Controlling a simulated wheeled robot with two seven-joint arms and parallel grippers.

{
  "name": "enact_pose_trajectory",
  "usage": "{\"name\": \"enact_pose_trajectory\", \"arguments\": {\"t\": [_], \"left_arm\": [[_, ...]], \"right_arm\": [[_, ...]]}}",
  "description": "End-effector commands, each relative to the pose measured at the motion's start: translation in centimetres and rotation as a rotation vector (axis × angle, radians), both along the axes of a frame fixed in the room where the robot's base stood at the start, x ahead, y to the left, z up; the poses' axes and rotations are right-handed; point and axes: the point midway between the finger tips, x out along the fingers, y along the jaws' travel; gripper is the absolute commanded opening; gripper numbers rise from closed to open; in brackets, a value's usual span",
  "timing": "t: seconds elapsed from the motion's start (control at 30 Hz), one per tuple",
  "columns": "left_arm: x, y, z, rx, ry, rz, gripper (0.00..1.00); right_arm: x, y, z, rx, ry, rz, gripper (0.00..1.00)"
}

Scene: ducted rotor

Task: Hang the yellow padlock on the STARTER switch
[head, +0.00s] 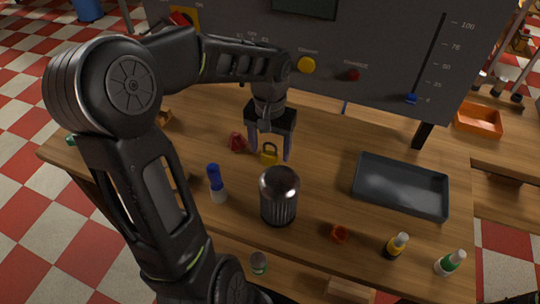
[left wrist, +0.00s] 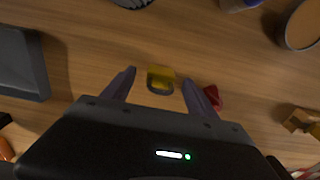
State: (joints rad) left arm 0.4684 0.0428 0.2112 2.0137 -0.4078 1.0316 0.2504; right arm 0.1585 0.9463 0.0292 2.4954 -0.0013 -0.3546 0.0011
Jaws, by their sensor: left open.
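The yellow padlock (head: 269,158) lies on the wooden table below the panel; in the left wrist view (left wrist: 160,75) its dark shackle faces my gripper. My left gripper (head: 270,153) points down over it, open, with one finger on each side. In the left wrist view the fingers (left wrist: 158,78) stand apart from the padlock, with a gap on both sides. The grey panel (head: 380,62) carries several controls, but its labels are too small to read surely, so I cannot tell which is the STARTER switch. My left arm covers part of the panel. My right gripper is not in view.
A small red object (head: 237,141) lies just left of the padlock. A dark ribbed can (head: 279,196) stands in front of it, and a blue-topped bottle (head: 216,184) to the left. A dark tray (head: 400,187) lies at right. Table between padlock and tray is clear.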

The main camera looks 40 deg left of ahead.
Motion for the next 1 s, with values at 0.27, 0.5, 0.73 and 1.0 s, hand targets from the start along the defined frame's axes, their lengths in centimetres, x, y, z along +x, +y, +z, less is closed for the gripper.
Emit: {"name": "enact_pose_trajectory", "arguments": {"t": [0.27, 0.5, 0.73, 1.0], "left_arm": [[0.0, 0.2, -3.3, -0.002, 0.002, 0.001, 0.67], [0.0, 0.2, -3.4, 0.0, 0.0, 0.001, 0.67], [0.0, 0.2, -3.4, 0.0, 0.0, 0.001, 0.67], [0.0, 0.2, -3.4, 0.0, 0.0, 0.001, 0.56]], "right_arm": [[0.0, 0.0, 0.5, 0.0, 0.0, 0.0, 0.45], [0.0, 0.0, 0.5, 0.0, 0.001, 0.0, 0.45], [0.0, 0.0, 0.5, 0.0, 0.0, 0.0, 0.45], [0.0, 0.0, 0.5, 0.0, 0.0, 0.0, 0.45]]}}
